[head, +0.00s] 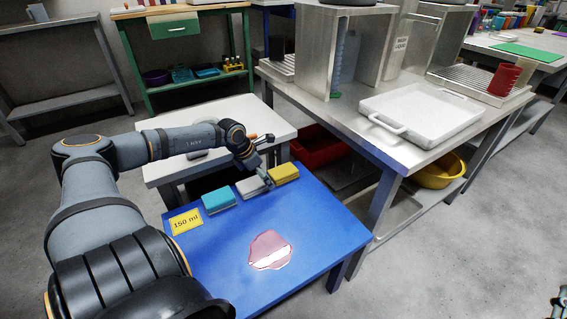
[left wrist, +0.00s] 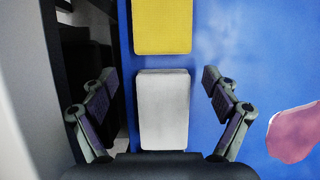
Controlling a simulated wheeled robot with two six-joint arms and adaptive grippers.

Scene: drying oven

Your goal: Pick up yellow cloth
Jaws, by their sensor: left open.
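The yellow cloth (head: 284,173) lies folded on the blue table at its far edge, at the right end of a row of cloths. In the left wrist view the yellow cloth (left wrist: 162,25) is at the top, cut by the frame edge. A grey-white cloth (head: 250,187) lies beside it, and a light blue cloth (head: 218,201) lies further left. My left gripper (left wrist: 158,77) is open and empty, its fingers on either side of the grey-white cloth (left wrist: 163,115) in the wrist view. Only a small piece of what appears to be my right gripper (head: 560,303) shows at the bottom right edge.
The blue table (head: 315,210) also bears a yellow "150 ml" label (head: 186,220) and a pinkish spill (head: 269,250). A white table (head: 225,115) stands just behind. A steel bench with a white tray (head: 420,110) stands to the right. The blue table's right part is clear.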

